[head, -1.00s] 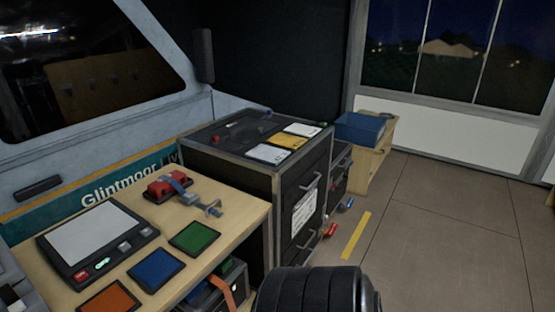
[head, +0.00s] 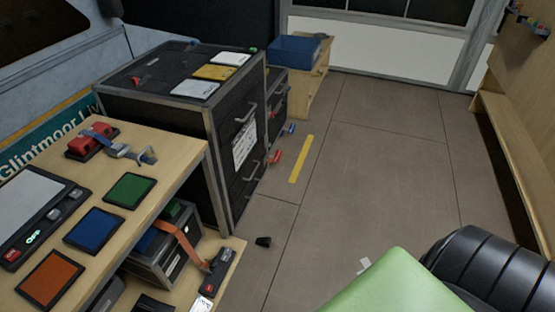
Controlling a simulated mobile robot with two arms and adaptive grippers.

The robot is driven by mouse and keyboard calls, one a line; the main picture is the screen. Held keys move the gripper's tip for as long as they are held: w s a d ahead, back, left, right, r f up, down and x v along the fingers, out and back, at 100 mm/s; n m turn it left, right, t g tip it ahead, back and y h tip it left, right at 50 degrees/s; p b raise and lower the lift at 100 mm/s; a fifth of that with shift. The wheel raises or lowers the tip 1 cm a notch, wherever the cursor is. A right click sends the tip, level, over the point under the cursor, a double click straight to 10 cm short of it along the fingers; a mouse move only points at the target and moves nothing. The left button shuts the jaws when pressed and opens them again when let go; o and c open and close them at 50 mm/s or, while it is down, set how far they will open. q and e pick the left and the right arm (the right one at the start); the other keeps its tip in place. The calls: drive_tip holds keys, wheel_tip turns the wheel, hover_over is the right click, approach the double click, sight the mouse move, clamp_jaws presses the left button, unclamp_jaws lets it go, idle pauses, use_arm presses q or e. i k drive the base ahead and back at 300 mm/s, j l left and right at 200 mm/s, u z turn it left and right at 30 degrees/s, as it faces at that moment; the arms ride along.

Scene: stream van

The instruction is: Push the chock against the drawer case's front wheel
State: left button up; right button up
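The black drawer case (head: 227,165) stands beyond the wooden desk, with metal edges and handles on its front. A small dark block (head: 263,241) lies on the floor in front of it, apart from the case; it may be the chock, but it is too small to be sure. A red piece (head: 275,157) sits low by the case's front and a blue piece (head: 291,129) is farther back. I cannot make out the front wheel clearly. Neither of my grippers shows in the head view.
A yellow strip (head: 301,158) marks the floor beside the case. A wooden box (head: 312,88) with a blue bin (head: 293,50) stands behind. A lower shelf (head: 232,272) holds a case with an orange strap. The middle floor is open; a wooden bench (head: 510,150) stands right.

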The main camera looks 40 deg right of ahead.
sight(265, 242)
drive_tip(key=z, duration=1)
drive_tip(key=i+l+u, duration=0.1)
drive_tip(key=u, duration=0.3)
drive_tip(key=i+l+u, duration=0.1)
drive_tip(key=l+u, duration=0.5)
drive_tip(key=u, duration=0.2)
